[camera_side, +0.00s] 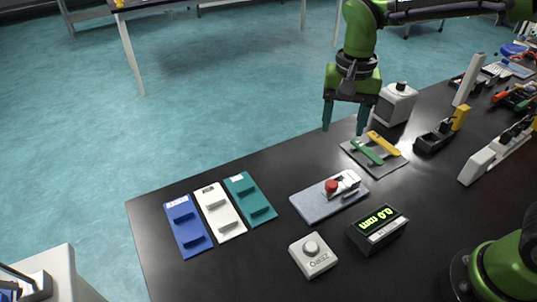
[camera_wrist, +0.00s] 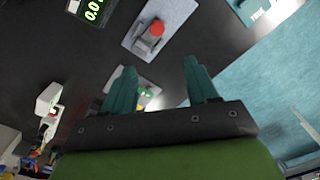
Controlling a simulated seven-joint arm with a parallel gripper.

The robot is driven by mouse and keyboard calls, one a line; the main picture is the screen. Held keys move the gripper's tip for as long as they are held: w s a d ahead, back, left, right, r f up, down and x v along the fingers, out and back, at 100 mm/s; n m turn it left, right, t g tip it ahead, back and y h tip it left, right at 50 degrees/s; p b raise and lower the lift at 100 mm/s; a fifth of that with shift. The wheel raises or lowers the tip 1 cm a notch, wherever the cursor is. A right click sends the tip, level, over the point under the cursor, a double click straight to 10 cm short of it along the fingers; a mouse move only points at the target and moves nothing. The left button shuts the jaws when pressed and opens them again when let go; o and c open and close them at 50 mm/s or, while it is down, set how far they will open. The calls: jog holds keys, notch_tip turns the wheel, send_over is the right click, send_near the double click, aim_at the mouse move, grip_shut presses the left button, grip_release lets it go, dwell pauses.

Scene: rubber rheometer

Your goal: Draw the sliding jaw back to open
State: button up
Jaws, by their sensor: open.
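A light grey plate (camera_side: 309,207) lies near the middle of the black table. On it sits a small clamp-like device (camera_side: 348,183) with a red knob (camera_side: 331,186), which I take to carry the sliding jaw. Whether the jaw is open or closed is too small to tell. The wrist view shows the plate (camera_wrist: 182,14) and the red knob (camera_wrist: 157,27) beyond my fingertips. My gripper (camera_side: 345,118) has two teal fingers, spread apart and empty. It hangs in the air near the table's far edge, clear of the plate. The fingers also show in the wrist view (camera_wrist: 160,66).
A grey mat (camera_side: 392,164) with green (camera_side: 367,152) and yellow (camera_side: 384,143) tools lies right of my gripper. A display box (camera_side: 378,230) and a ZERO button box (camera_side: 312,254) stand in front of the plate. Blue, white and teal boards (camera_side: 250,199) lie left.

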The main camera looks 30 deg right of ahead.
send_near(332, 182)
jog(key=shift+m, duration=0.4)
notch_tip(332, 182, down, 9)
jog(key=shift+r, duration=0.1)
jog(key=shift+w, duration=0.1)
grip_shut()
